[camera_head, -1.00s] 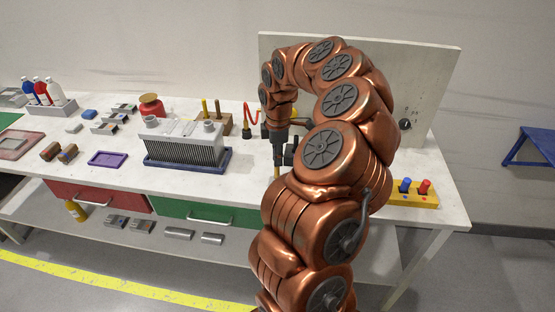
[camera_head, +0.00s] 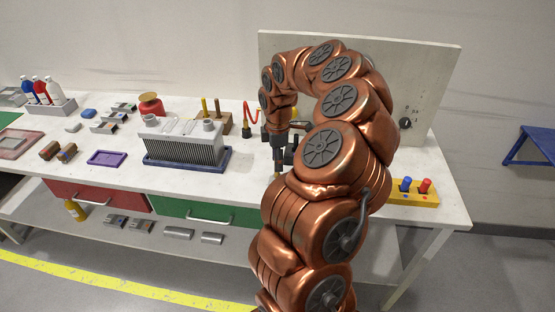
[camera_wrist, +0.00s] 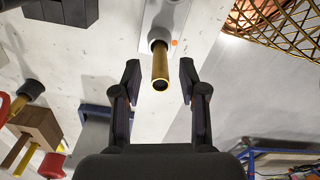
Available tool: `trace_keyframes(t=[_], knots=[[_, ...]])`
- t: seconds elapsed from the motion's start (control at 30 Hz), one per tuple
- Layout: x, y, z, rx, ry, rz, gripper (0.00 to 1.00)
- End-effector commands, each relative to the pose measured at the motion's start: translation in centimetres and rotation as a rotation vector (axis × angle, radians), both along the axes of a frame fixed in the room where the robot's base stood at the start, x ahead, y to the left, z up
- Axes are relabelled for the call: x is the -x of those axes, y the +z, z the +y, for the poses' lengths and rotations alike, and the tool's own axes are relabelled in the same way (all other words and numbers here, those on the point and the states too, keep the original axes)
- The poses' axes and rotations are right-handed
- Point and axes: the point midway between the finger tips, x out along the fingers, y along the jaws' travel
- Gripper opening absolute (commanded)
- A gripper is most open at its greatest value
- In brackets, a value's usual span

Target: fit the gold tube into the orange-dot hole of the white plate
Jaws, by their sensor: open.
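In the wrist view a gold tube (camera_wrist: 160,68) stands with its near end toward the camera and its far end at a pale collar on the white plate (camera_wrist: 196,18). The orange dot (camera_wrist: 174,42) is right beside that end. The tube appears to sit in the hole there; how deep, I cannot tell. My gripper (camera_wrist: 160,74) is open, with one finger on each side of the tube and gaps between. In the head view my gripper (camera_head: 279,158) is over the bench, and my arm hides the plate.
A finned block (camera_head: 184,148) on a blue tray (camera_head: 222,164) stands left of my gripper. A wooden holder (camera_head: 225,126) with pegs is behind it. A yellow block (camera_head: 424,199) with blue and red pegs is to the right. An upright panel (camera_head: 430,85) stands at the back.

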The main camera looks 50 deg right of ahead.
Motion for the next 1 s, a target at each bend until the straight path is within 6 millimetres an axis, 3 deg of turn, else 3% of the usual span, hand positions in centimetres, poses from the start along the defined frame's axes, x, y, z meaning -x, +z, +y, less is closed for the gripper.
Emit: trace_keyframes(t=[0.23, 0.73, 1.0], knots=[[-0.1, 1.2, -0.1, 0.003, -0.002, -0.004, 0.42], [-0.2, 9.6, -0.1, 0.003, -0.001, -0.005, 0.42], [-0.1, 11.8, -0.1, 0.001, 0.0, -0.001, 0.42]])
